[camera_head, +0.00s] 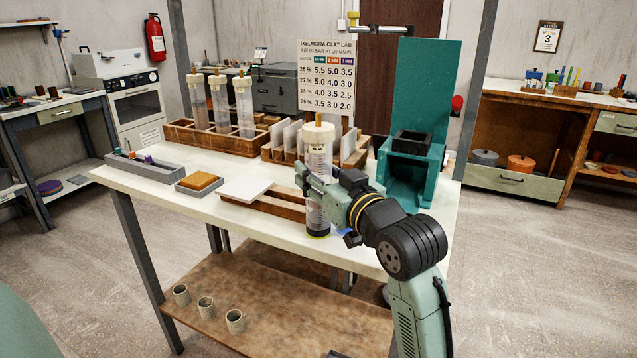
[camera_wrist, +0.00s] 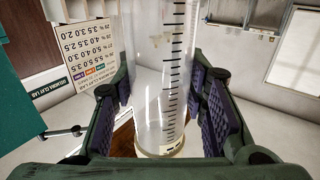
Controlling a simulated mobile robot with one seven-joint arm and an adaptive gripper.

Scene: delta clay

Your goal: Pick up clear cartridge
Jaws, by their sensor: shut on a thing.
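A clear cartridge (camera_head: 318,158) with black scale marks, an orange tip on top and a dark base stands upright near the front of the white table. My gripper (camera_head: 318,187) is shut around the middle of this cartridge from the right. In the wrist view the clear cartridge (camera_wrist: 163,80) fills the middle, between the purple-padded fingers of my gripper (camera_wrist: 160,100). The head view does not clearly show whether its base touches the table. Several other clear cartridges (camera_head: 244,105) stand in a wooden rack (camera_head: 190,136) at the back left.
A teal press-like stand (camera_head: 425,90) is close behind my gripper. A printed chart (camera_head: 326,75) stands at the back, also seen in the wrist view (camera_wrist: 85,50). A white slab (camera_head: 244,189), an orange sponge-like block (camera_head: 198,181) and a grey tray (camera_head: 145,167) lie left of the held cartridge.

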